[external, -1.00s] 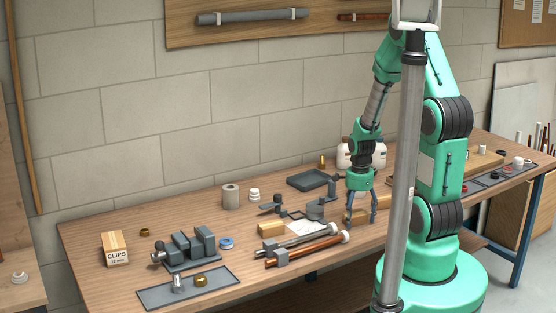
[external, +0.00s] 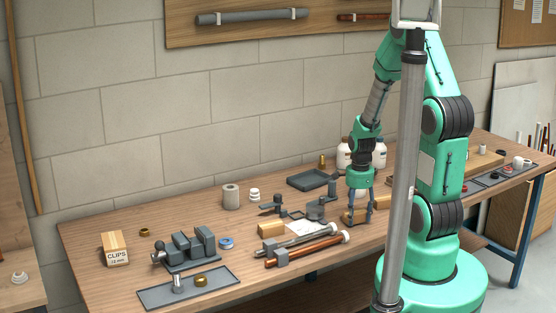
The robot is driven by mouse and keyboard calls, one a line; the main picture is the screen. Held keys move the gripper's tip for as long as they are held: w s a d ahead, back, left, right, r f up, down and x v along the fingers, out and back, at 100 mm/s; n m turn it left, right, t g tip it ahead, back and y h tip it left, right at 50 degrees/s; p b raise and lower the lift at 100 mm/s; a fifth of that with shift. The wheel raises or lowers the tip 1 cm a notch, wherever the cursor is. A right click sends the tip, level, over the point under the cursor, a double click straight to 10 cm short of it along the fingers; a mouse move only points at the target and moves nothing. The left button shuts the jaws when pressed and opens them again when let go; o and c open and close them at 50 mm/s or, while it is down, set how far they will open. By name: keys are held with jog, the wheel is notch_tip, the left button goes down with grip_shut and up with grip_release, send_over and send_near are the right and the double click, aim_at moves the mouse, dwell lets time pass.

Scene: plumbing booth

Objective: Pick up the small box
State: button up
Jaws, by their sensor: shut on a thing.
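A similar tan block (external: 271,229) lies further left, beside the pipes. A cardboard box marked CLIPS (external: 115,250) stands at the left end of the bench, away from my gripper.
A grey pipe (external: 298,240) and a copper pipe (external: 305,250) lie left of my gripper. White bottles (external: 377,154) stand close behind it, and a dark tray (external: 312,179) lies behind left. A vise (external: 190,248) stands further left. Bare bench lies near the back left.

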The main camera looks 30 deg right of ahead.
jog(key=r, duration=0.2)
jog(key=r+p, duration=0.1)
jog(key=shift+s, duration=0.25)
jog(key=s+a+r+p, duration=0.1)
jog(key=s+a+p, duration=0.1)
jog(key=s, duration=1.3)
jog(key=shift+a, duration=0.65)
jog(key=shift+r, duration=0.15)
jog(key=p, duration=0.3)
send_near(358, 213)
jog(key=w+d+f, duration=0.1)
jog(key=w+d, duration=0.1)
jog(key=w, duration=1.1)
jog(key=w+d+p, duration=0.1)
jog(key=w+d, duration=0.1)
jog(key=w, duration=1)
jog(key=w+d+n+p, duration=0.1)
jog(key=w+d, duration=0.1)
jog(key=w, duration=1.1)
jog(key=shift+w+r+n, duration=0.2)
jog(key=shift+w+n, duration=0.1)
jog(key=shift+f, duration=0.1)
jog(key=shift+f, duration=3.05)
